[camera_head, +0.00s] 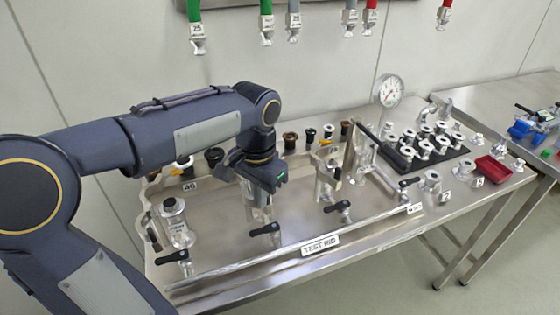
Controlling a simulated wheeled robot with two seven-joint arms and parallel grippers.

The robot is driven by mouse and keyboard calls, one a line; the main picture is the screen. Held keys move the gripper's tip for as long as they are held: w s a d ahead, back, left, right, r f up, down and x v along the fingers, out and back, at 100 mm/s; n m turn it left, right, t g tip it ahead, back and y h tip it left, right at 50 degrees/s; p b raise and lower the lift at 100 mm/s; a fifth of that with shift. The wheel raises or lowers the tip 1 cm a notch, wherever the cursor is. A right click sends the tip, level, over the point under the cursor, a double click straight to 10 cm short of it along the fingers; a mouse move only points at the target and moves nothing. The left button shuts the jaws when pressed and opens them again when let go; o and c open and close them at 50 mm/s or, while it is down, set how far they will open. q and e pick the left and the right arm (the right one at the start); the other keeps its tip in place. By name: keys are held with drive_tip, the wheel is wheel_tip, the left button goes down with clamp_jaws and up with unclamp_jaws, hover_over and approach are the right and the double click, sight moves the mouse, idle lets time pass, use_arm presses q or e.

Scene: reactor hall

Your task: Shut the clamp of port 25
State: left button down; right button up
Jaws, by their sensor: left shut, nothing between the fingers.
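The steel test rig (235,266) carries several ports with metal fittings and black-handled levers. No label reading 25 is legible, so I cannot tell which fitting is port 25 or how its clamp stands. A black lever (265,229) is in front of my left gripper, another (337,206) is to its right, and another (173,257) is at the left front. My left gripper (260,214) points down over the rig's left-middle part, shut and empty. Its wrist hides part of what is behind it, and contact is unclear. My right gripper is out of view.
A tag reading 40 (190,186) is at the left back. A pressure gauge (389,90) stands at the back. A black tray of fittings (407,165) and a red bin (494,169) are at the right. Hoses with couplings (267,25) hang above.

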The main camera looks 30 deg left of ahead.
use_arm(q)
drive_tip(key=shift+w+p, duration=2.05)
drive_tip(key=shift+w, duration=2.65)
wheel_tip(320, 180, up, 7)
drive_tip(key=s+d+p, duration=0.1)
drive_tip(key=p, duration=0.5)
